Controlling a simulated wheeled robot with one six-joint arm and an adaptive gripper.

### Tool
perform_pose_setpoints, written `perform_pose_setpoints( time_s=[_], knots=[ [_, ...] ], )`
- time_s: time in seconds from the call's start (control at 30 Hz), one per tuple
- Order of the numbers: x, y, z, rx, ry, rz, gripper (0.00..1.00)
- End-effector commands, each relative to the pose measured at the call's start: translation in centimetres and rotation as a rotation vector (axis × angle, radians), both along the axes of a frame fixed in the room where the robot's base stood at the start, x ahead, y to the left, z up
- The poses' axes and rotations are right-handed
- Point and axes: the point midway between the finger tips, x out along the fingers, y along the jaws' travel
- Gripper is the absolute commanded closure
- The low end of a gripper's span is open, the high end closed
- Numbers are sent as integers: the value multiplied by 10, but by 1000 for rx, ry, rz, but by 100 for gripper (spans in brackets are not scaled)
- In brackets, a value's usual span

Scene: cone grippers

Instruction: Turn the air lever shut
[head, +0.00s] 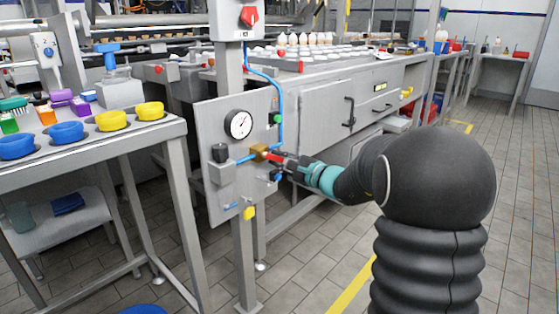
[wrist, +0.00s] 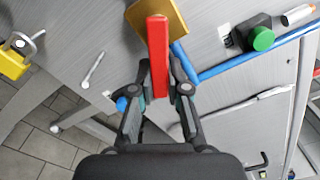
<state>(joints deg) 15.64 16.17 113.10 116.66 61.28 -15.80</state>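The air lever (head: 274,157) is a red handle on a brass valve body (head: 258,152), mounted on a grey upright panel (head: 210,125). In the head view it points right and slightly down from the brass body. In the wrist view the red lever (wrist: 158,50) stands upright in the picture, with the brass body (wrist: 172,14) behind its upper end. My gripper (head: 289,164) reaches it from the right. In the wrist view my gripper (wrist: 159,78) has one finger on each side of the lever's near end, drawn in against it. The inner contact faces are partly hidden.
Blue air pipe (head: 277,90) runs down the panel to the valve. A pressure gauge (head: 238,124) sits above it. A green knob (wrist: 262,39) and yellow padlock (wrist: 14,62) are nearby. A table with blue and yellow rings stands left; a cabinet (head: 325,115) stands behind.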

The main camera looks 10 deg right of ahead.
Motion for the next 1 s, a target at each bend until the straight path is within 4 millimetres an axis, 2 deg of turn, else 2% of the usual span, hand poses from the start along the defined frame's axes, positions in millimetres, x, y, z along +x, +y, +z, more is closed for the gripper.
perform_pose_setpoints(
  time_s=[0.47, 1.0],
  knots=[
    [-1, 1, -3, 42, 32, 1, 100],
    [-10, 13, -17, 395, 288, 1, 100]
  ],
)
